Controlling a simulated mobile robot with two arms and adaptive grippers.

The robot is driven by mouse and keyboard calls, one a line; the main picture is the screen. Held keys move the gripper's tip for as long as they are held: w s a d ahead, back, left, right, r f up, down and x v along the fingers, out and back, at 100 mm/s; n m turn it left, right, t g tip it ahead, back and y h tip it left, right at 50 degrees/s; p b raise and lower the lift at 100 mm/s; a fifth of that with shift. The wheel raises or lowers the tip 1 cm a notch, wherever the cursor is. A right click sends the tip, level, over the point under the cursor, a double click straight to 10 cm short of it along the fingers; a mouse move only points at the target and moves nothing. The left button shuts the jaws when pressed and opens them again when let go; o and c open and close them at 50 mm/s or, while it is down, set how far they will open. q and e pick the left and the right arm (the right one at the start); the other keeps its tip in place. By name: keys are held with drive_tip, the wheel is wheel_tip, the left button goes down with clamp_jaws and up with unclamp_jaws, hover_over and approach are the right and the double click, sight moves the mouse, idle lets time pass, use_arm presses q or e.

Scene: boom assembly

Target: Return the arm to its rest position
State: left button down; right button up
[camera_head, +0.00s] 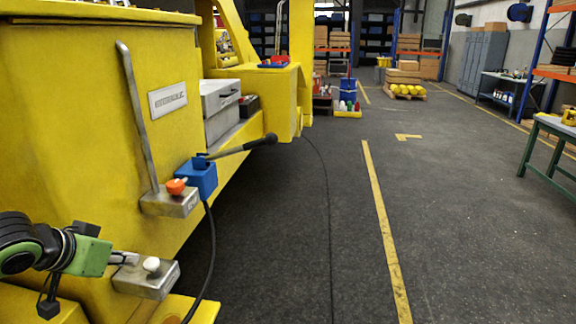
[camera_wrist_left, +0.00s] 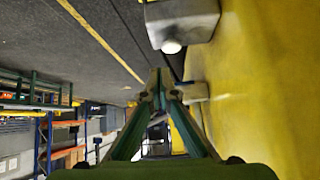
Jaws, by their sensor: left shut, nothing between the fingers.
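My left gripper (camera_head: 128,258) is at the lower left in the head view, in front of the yellow machine (camera_head: 75,130). Its fingertips are beside a grey metal box (camera_head: 145,282) with a white knob (camera_head: 151,264); I cannot tell whether they touch the box. In the left wrist view the gripper's fingers (camera_wrist_left: 159,82) meet at their tips and hold nothing. A grey box (camera_wrist_left: 200,22) with a white knob (camera_wrist_left: 170,46) lies above the tips there, apart from them. My right gripper is in neither view.
Above on the machine are a second grey box (camera_head: 170,204) with an orange knob (camera_head: 176,187), a tall metal lever (camera_head: 137,115), and a blue block (camera_head: 199,176) with a black-handled lever (camera_head: 240,148). A black cable (camera_head: 211,250) hangs below. The floor (camera_head: 290,230) to the right is clear.

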use_arm(q)
drive_tip(key=s+d+f+m+g+h, duration=0.1)
drive_tip(key=s+d+f, duration=0.3)
drive_tip(key=d+f, duration=0.4)
drive_tip(key=s+d+f+m+g+h, duration=0.15)
drive_tip(key=s+d+f, duration=0.35)
drive_tip(key=f, duration=0.6)
drive_tip(key=s+d+f+n+g+y, duration=0.1)
drive_tip(key=s+d+f+y, duration=0.1)
drive_tip(key=s+f, duration=0.5)
drive_tip(key=s+d+f+n+g+y, duration=0.1)
drive_tip(key=s+d+f+n+g, duration=0.15)
drive_tip(key=s, duration=0.75)
wheel_tip(320, 180, down, 25)
drive_tip(key=s+m, duration=0.1)
drive_tip(key=s, duration=0.1)
drive_tip(key=s+a+f+g, duration=0.1)
drive_tip(key=s+f, duration=0.7)
drive_tip(key=s+a+f, duration=0.2)
drive_tip(key=s+f, duration=0.7)
drive_tip(key=shift+a+f+m+g, duration=0.25)
drive_tip(key=shift+a+m+g, duration=0.05)
drive_tip(key=shift+g, duration=0.1)
